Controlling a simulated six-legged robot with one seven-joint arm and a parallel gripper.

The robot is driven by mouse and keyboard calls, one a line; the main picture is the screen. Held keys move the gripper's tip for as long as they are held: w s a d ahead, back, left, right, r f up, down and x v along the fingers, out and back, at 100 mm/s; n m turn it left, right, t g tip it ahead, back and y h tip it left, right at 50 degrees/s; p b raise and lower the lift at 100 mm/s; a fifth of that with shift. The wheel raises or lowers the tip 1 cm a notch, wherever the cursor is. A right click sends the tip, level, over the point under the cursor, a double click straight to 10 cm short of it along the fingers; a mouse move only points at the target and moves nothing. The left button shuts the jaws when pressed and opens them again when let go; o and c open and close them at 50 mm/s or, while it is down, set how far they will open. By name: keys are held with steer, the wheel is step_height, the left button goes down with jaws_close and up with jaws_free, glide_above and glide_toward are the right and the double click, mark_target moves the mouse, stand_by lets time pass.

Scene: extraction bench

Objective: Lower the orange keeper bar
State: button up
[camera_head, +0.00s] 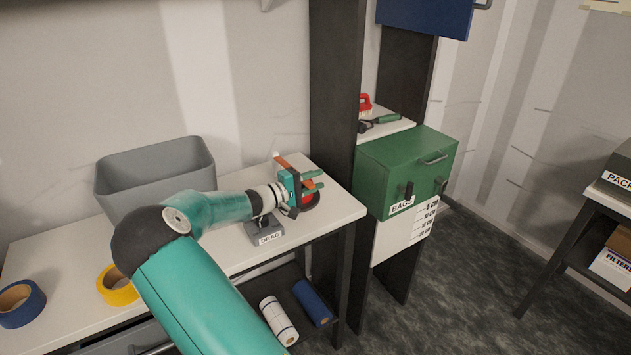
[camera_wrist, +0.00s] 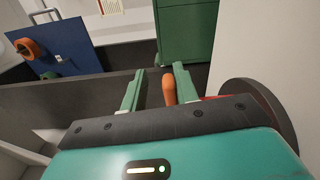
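The orange keeper bar (camera_head: 283,163) shows in the head view as a short orange piece just behind my gripper (camera_head: 313,182), above the bench. In the wrist view an orange rounded bar (camera_wrist: 169,88) stands between the two green fingers of my gripper (camera_wrist: 158,88), nearer the right finger. A gap shows on its left side; I cannot tell whether it touches the right finger. My gripper is open. A dark round rim with red inside (camera_head: 309,202) sits just below the fingers. A grey base labelled DRAG (camera_head: 267,237) stands on the bench, partly hidden by my arm.
A grey bin (camera_head: 155,160) stands at the bench's back left. Yellow tape (camera_head: 117,285) and blue tape (camera_head: 20,303) lie to the left. A dark post (camera_head: 335,90) and a green cabinet (camera_head: 385,175) rise close to the right of the bench. Rolls (camera_head: 278,320) lie on the shelf below.

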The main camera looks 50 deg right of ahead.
steer(key=shift+s, duration=0.15)
steer(key=shift+r, duration=0.2)
steer(key=s+a+r, duration=0.9)
steer(key=s+r, duration=0.1)
steer(key=r, duration=0.2)
steer(key=shift+a+r, duration=0.35)
steer(key=shift+a, duration=0.05)
